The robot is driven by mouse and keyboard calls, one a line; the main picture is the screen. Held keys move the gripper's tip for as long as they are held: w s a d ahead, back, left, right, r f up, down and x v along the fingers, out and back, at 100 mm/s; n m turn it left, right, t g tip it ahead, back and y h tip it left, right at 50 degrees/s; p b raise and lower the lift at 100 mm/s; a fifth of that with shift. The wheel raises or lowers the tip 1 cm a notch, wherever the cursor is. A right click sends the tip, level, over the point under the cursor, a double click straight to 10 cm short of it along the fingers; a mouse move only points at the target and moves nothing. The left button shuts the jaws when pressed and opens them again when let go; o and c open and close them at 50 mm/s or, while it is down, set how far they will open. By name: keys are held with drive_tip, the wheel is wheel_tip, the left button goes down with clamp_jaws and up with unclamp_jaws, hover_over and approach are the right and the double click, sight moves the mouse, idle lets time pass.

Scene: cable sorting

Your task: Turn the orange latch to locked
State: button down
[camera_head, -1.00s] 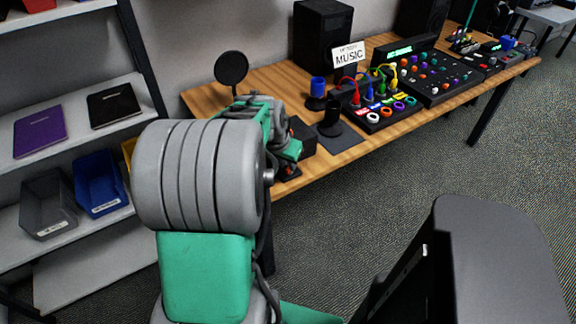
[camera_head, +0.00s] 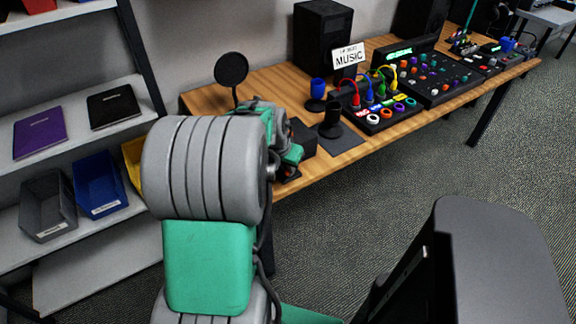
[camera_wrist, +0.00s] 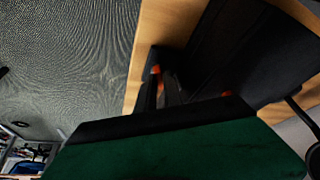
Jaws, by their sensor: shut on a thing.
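The orange latch (camera_wrist: 157,70) shows only as small orange patches in the wrist view, low on the side of a black box (camera_wrist: 245,45). My gripper (camera_wrist: 168,88) is at this spot, its dark fingers closed around the latch. The fingers and the dark green wrist housing hide most of it, so its angle cannot be read. In the head view, my gripper (camera_head: 289,168) is at the front edge of the table, beside the black box (camera_head: 302,137); my arm covers much of that spot.
A shelf with bins (camera_head: 98,182) stands at the left.

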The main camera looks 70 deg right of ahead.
drive_tip(key=shift+n, duration=0.4)
drive_tip(key=n, duration=0.2)
drive_tip(key=n+t, duration=0.2)
drive_tip(key=n, duration=0.1)
drive_tip(key=shift+s+n, duration=0.3)
drive_tip(key=n+t, duration=0.1)
drive_tip(key=n, duration=0.1)
drive_tip(key=n+t+y, duration=0.1)
drive_tip(key=n, duration=0.2)
drive_tip(key=shift+s+d+y, duration=0.1)
drive_tip(key=shift+d+y, duration=0.05)
drive_tip(key=shift+y, duration=0.15)
drive_tip(key=shift+n, duration=0.4)
drive_tip(key=c, duration=1.8)
unclamp_jaws()
drive_tip(key=shift+o, duration=0.2)
drive_tip(key=shift+r, duration=0.1)
drive_tip(key=v, duration=0.7)
drive_tip(key=shift+s+r, duration=0.2)
drive_tip(key=shift+r, duration=0.05)
